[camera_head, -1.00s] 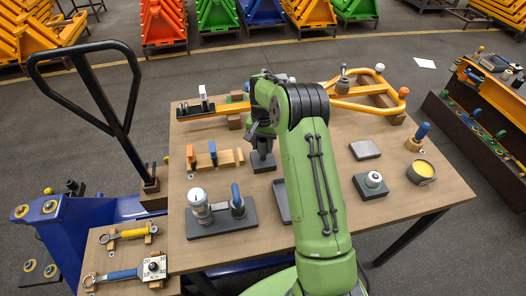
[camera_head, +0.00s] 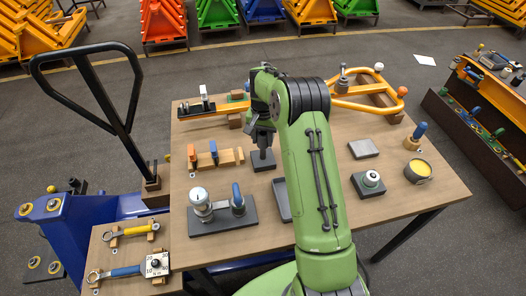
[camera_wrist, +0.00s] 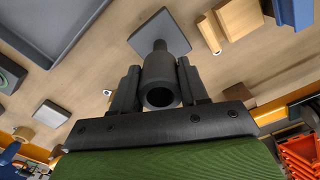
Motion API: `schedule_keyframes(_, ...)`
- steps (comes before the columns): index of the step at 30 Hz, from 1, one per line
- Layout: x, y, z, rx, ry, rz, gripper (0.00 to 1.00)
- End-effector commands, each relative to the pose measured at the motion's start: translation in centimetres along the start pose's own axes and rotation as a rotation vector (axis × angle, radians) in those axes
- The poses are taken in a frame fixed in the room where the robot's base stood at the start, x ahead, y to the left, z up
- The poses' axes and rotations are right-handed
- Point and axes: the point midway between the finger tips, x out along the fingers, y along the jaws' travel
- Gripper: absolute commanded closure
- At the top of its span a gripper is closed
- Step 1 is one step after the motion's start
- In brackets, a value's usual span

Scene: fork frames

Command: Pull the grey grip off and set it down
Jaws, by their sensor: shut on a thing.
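The grey grip (camera_wrist: 160,82) is a dark grey tube with an open round end facing the wrist camera. My gripper (camera_wrist: 159,74) is shut on it, one finger on each side. Beyond it is a square grey base (camera_wrist: 172,30) with a thinner post (camera_wrist: 160,46) in line with the grip. I cannot tell whether the post's tip is still inside the grip. In the head view my gripper (camera_head: 263,134) is above the base (camera_head: 263,165), with part of the post (camera_head: 262,152) showing between them. My arm partly hides the grip there.
A shallow grey tray (camera_head: 281,200) lies close to the base, partly behind my arm. A wooden block with coloured pegs (camera_head: 214,158) stands to the left. A grey plate with a silver device (camera_head: 222,217) is in front. Bare tabletop (camera_head: 330,150) shows right of my arm.

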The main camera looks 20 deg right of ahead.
Motion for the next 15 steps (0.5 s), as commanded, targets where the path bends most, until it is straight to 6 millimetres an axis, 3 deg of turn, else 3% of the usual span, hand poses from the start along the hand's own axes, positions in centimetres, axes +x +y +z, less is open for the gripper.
schedule_keyframes(15,-2.9,0.0,0.0,0.0,0.001,-0.001,1.0)
